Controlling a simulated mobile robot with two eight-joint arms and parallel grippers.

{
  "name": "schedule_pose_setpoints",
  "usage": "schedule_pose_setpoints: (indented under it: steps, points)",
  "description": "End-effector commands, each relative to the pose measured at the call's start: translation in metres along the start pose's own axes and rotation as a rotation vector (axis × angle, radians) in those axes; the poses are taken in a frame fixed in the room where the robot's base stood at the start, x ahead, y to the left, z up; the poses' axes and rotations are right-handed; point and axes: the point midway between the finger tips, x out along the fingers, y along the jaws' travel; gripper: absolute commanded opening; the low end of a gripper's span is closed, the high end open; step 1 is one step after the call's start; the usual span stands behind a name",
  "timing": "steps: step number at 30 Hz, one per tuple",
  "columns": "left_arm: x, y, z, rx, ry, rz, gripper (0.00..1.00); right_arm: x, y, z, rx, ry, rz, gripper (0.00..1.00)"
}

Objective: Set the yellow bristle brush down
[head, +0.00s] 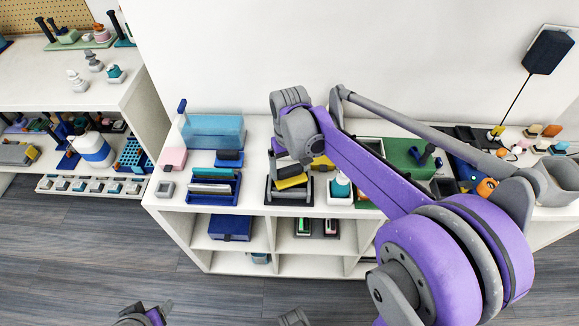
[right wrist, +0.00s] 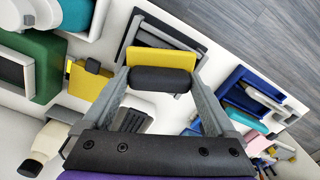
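The yellow bristle brush (right wrist: 160,57), yellow with a dark rounded body, is between the fingers of my right gripper (right wrist: 162,88) in the right wrist view. The fingers touch the dark body at both ends. In the head view the brush (head: 291,182) is just below my right gripper (head: 290,170), over a dark framed stand (head: 290,198) on the white shelf top. I cannot tell whether the brush touches the stand. A grey and purple part of my left gripper (head: 145,316) shows at the bottom edge; its fingers are not clear.
A blue tray (head: 213,188) with long items stands left of the stand. Another yellow and black item (right wrist: 88,88) lies nearby. A green case (head: 405,155) is further right, partly behind my arm.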

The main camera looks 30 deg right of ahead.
Motion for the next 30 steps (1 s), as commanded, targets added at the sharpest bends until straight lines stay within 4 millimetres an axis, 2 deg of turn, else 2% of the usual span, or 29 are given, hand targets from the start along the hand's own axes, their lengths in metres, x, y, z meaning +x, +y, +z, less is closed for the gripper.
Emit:
schedule_pose_setpoints:
  steps: [8, 11, 17, 24, 30]
  points:
    - [-0.001, 0.000, -0.001, 0.000, 0.000, 0.000, 0.62, -0.001, 0.000, 0.000, 0.000, 0.000, 0.000, 1.00]
    - [-0.004, 0.000, -0.003, 0.000, 0.002, 0.000, 0.62, -0.007, 0.000, 0.000, 0.000, 0.000, 0.000, 1.00]
    - [-0.010, 0.000, -0.007, 0.000, 0.004, 0.000, 0.62, -0.041, 0.000, 0.000, 0.000, 0.000, 0.000, 1.00]
    - [-0.015, 0.000, -0.010, 0.000, 0.006, 0.000, 0.62, -0.095, 0.000, 0.000, 0.000, 0.000, 0.000, 1.00]
    - [-0.018, 0.000, -0.012, 0.000, 0.007, 0.000, 0.62, -0.124, 0.000, 0.000, 0.000, 0.000, 0.000, 1.00]
